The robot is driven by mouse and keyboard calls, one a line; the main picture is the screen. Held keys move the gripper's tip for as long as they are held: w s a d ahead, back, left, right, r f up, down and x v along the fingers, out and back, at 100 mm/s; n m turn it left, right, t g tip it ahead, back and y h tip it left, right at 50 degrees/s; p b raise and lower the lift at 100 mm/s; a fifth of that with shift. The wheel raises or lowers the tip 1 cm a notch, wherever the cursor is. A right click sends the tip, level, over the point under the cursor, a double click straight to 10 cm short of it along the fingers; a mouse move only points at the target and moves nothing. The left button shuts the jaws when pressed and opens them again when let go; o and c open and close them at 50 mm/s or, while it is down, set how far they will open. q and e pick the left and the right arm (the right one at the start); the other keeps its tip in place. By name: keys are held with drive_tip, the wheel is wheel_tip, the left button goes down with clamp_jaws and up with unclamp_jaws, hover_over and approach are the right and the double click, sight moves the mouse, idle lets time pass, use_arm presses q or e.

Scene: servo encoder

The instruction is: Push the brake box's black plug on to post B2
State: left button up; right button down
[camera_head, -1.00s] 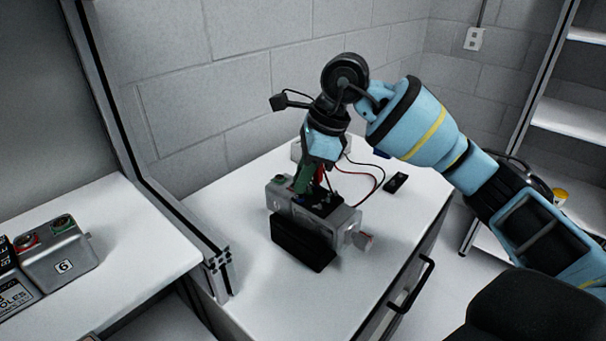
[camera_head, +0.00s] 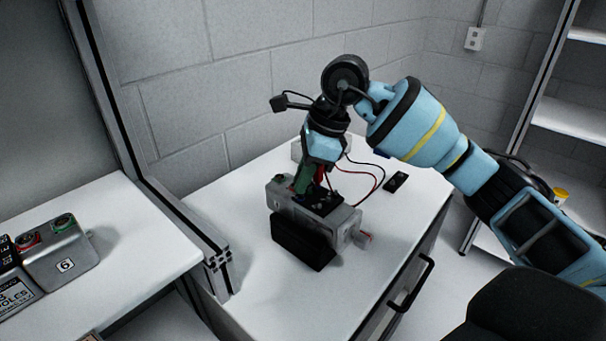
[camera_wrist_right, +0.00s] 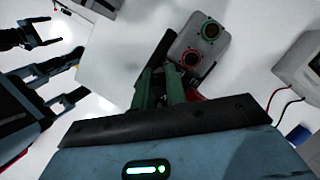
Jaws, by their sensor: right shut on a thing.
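A grey box (camera_head: 345,217) stands on the white bench, with a black block (camera_head: 300,240) at its front. In the right wrist view, the box (camera_wrist_right: 213,38) has a green-ringed post (camera_wrist_right: 210,30) and a red-ringed post (camera_wrist_right: 191,58). My right gripper (camera_head: 302,187) points down at the box top, its green fingers shut. In the right wrist view its fingertips (camera_wrist_right: 164,72) are close beside the red-ringed post. The plug between them is hidden, so contact with a post cannot be told.
A pale box (camera_wrist_right: 303,62) with red and black leads stands behind. A small black item (camera_head: 396,182) lies on the bench to the right. A box marked 6 (camera_head: 62,250) stands on the left bench. The front of the bench is clear.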

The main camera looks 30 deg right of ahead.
drive_tip(key=c, duration=1.3)
unclamp_jaws()
drive_tip(key=shift+c, duration=0.2)
use_arm(q)
drive_tip(key=w+r+t+p, duration=0.1)
drive_tip(key=w+r+p, duration=0.2)
drive_tip(key=r, duration=0.2)
drive_tip(key=shift+w, duration=0.35)
use_arm(e)
drive_tip(key=shift+r, duration=3.55)
use_arm(q)
drive_tip(key=shift+s+f, duration=0.1)
use_arm(e)
drive_tip(key=shift+f, duration=0.15)
